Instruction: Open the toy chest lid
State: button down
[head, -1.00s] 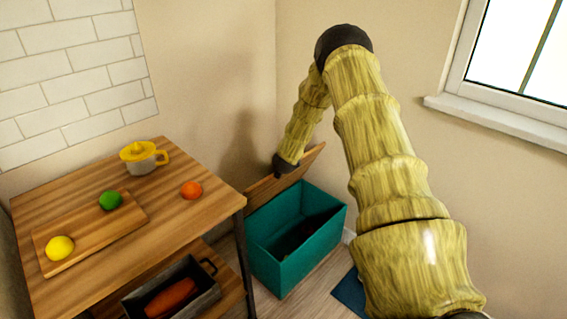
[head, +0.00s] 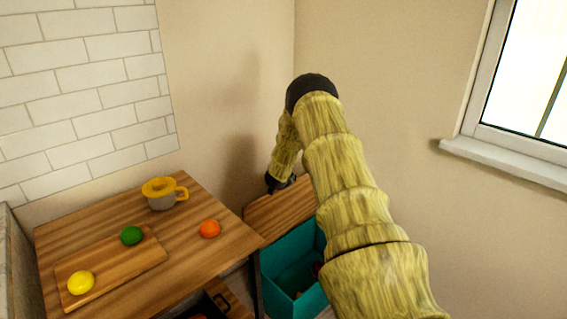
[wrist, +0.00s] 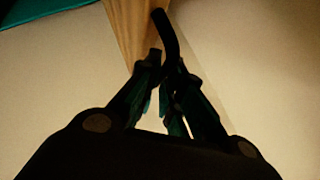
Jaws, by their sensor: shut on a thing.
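The toy chest is a teal box (head: 268,283) on the floor right of the wooden table, partly hidden by my arm. Its wooden lid (head: 278,214) stands raised at the back, so the box is open at the top. The lid also shows in the wrist view (wrist: 124,22) as a strip of wood. My gripper (head: 281,184) is at the lid's upper edge, small and dark in the head view. In the wrist view my gripper (wrist: 163,62) is shut on a dark curved handle (wrist: 168,34) by the lid.
The wooden table (head: 190,250) holds a yellow-topped juicer (head: 161,194), an orange (head: 210,228) and a cutting board (head: 125,268) with a lemon (head: 80,282) and a lime (head: 131,235). Walls meet behind the chest. A window sill (head: 500,161) is at right.

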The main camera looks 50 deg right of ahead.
jog(key=c, duration=1.6)
grip_release()
jog(key=shift+s, duration=0.1)
jog(key=shift+o, duration=0.2)
jog(key=v, duration=1.2)
jog(key=shift+d, duration=0.1)
